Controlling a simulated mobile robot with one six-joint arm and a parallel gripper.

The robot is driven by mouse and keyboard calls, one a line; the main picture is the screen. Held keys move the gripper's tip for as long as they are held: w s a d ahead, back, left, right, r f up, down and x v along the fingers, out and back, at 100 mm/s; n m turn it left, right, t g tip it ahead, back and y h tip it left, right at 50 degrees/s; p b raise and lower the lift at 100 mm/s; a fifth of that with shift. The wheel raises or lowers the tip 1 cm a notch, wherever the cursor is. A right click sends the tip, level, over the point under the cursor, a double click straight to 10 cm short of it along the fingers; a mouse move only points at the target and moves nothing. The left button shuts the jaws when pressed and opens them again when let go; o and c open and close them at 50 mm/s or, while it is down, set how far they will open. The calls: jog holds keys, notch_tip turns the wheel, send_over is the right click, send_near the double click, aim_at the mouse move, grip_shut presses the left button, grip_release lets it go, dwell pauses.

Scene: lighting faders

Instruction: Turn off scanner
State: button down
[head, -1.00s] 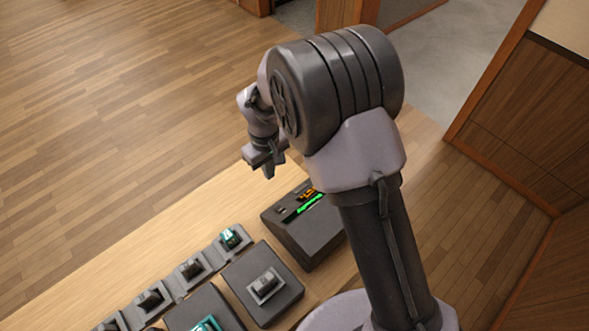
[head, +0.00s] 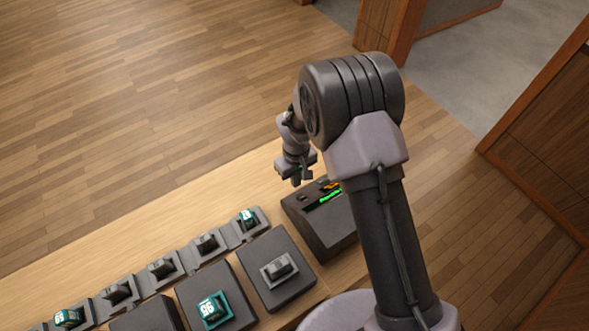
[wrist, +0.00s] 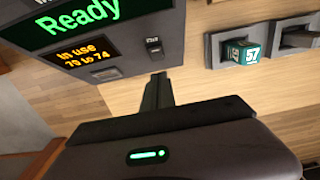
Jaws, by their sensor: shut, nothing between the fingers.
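A dark box with lit displays (head: 318,222), likely the scanner, stands at the far right end of the row of devices. In the wrist view its green screen (wrist: 75,22) reads "Ready", and an orange line below reads "In use 70 to 74". A small dark switch (wrist: 154,47) with a light label sits on the panel beside the displays. My gripper (head: 296,180) is beside the box's far left edge in the head view. In the wrist view my gripper (wrist: 158,80) is shut and empty, its tips just below the switch in the picture; I cannot tell whether they touch the panel.
A row of grey fader units (head: 162,268) runs along the wooden counter, some with teal caps. A teal cap marked 57 (wrist: 250,53) shows in the wrist view. Larger dark blocks, one with a grey switch (head: 278,268), stand nearer. Bare counter lies beyond the row.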

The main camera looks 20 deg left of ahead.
aim_at(299, 195)
jog(key=shift+s+d+f, duration=0.3)
jog(key=shift+d+f, duration=0.05)
jog(key=shift+f, duration=0.15)
jog(key=shift+s+d+f, duration=0.25)
jog(key=shift+d+f, duration=0.05)
jog(key=shift+f, duration=0.2)
jog(key=shift+s+d+f+b, duration=0.1)
jog(key=shift+f+b, duration=0.4)
jog(key=shift+b, duration=0.3)
jog(key=shift+s+r, duration=0.1)
jog(key=shift+r, duration=0.05)
